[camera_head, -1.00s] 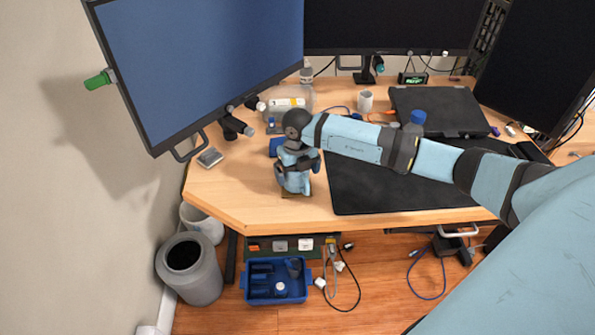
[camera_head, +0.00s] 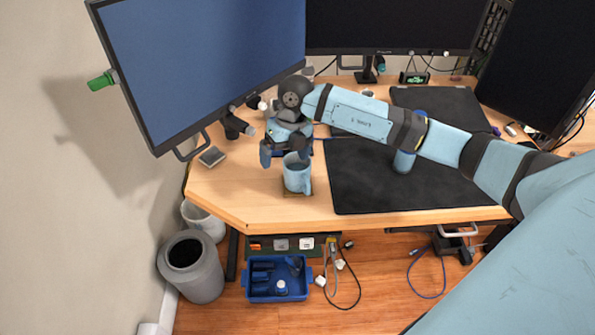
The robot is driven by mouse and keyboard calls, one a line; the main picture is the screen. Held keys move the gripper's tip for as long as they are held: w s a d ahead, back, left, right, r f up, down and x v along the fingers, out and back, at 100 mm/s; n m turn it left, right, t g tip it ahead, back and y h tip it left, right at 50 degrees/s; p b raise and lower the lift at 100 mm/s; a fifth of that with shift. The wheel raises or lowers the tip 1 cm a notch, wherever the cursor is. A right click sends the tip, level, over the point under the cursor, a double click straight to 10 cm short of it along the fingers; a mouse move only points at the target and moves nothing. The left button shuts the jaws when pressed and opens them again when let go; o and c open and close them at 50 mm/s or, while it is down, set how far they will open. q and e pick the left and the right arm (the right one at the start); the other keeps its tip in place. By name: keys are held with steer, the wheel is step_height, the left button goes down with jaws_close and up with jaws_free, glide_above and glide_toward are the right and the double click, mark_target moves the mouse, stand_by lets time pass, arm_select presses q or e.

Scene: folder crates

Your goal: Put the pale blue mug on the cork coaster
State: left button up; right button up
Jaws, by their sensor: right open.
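The pale blue mug (camera_head: 297,174) stands upright on the cork coaster (camera_head: 293,194), near the front edge of the desk. Only a front strip of the coaster shows below the mug. The mug's handle points to the right. My right gripper (camera_head: 284,158) is open, just above and behind the mug's rim, its fingers apart and holding nothing. In this view I cannot tell whether a finger still touches the mug. My left gripper is not in view.
A black desk mat (camera_head: 370,195) lies right of the mug, with a blue bottle (camera_head: 403,162) on it under my right arm. A small grey box (camera_head: 211,157) lies on the left. Monitors (camera_head: 200,65) stand behind. The desk's front-left surface is clear.

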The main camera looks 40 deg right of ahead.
steer(key=s+a+r+m+t+y, duration=0.1)
steer(key=s+a+m+t+y, duration=0.3)
steer(key=a+y, duration=0.55)
steer(key=s+a+r+m+t+y, duration=0.1)
steer(key=s+a+m+t+y, duration=0.25)
steer(key=s+a+y, duration=0.6)
steer(key=s+d+f+m+t+h, duration=0.1)
steer(key=s+d+f+m+h, duration=0.2)
steer(key=f+m+h, duration=0.6)
steer(key=s+d+f+m+t+h, duration=0.2)
steer(key=s+f+m+h, duration=0.5)
steer(key=m, duration=0.9)
step_height(320, 180, down, 3)
steer(key=shift+d+r+h, duration=0.1)
steer(key=shift+d+h, duration=0.45)
steer(key=shift+h, duration=0.45)
